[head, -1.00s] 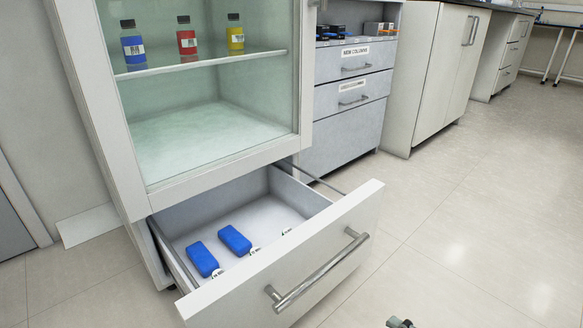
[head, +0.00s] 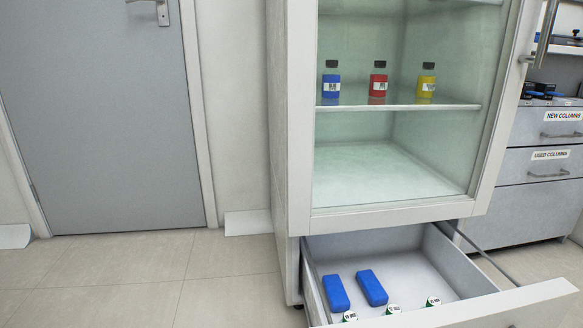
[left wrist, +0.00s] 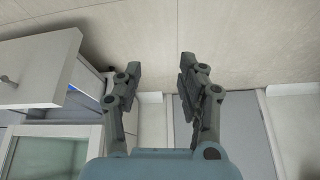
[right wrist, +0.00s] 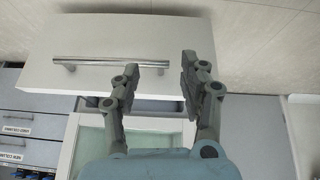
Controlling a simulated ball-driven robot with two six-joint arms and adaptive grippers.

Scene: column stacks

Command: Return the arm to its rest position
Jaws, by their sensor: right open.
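My left gripper (left wrist: 160,85) shows in the left wrist view with its two fingers apart and nothing between them. My right gripper (right wrist: 160,82) shows in the right wrist view, open and empty. Past its fingers is the front of the pulled-out drawer (right wrist: 115,30) with its metal handle (right wrist: 105,62); the picture does not show any contact with the handle. Neither gripper is in the head view. The open drawer also shows there at the bottom right (head: 540,296), with two blue blocks (head: 336,293) (head: 371,287) inside.
The glass-fronted cabinet (head: 290,150) above the drawer holds a blue bottle (head: 331,82), a red bottle (head: 378,84) and a yellow bottle (head: 427,82). A drawer unit (head: 535,200) stands at the right. A grey door (head: 100,120) is at the left, with free floor (head: 140,275) before it.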

